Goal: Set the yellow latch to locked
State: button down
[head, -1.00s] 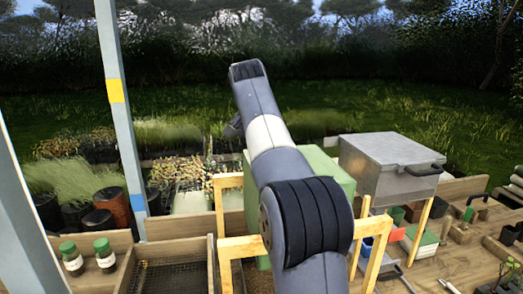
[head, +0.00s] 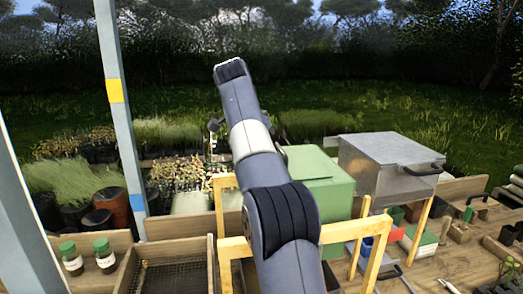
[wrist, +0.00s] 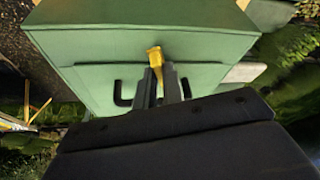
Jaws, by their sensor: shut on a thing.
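The green box (head: 330,185) stands on the wooden bench behind my arm in the head view. In the wrist view the same green box (wrist: 150,30) fills the upper middle. The yellow latch (wrist: 155,56) is on its face. My gripper (wrist: 160,78) is at the latch, its dark fingers shut on the yellow piece, with a bit of yellow showing above and between the fingertips. A dark handle (wrist: 122,96) shows on the box face beside the fingers. In the head view my arm hides the gripper and the latch.
A grey metal box (head: 385,165) with a dark handle stands right of the green box. Yellow wooden frames (head: 375,250) stand close to my arm. Two green-capped bottles (head: 104,255) and a mesh-bottomed wooden tray (head: 175,280) are at left. A pale post (head: 122,130) rises at left.

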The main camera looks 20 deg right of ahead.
jog(key=shift+f, duration=0.1)
jog(key=c, duration=1.5)
grip_release()
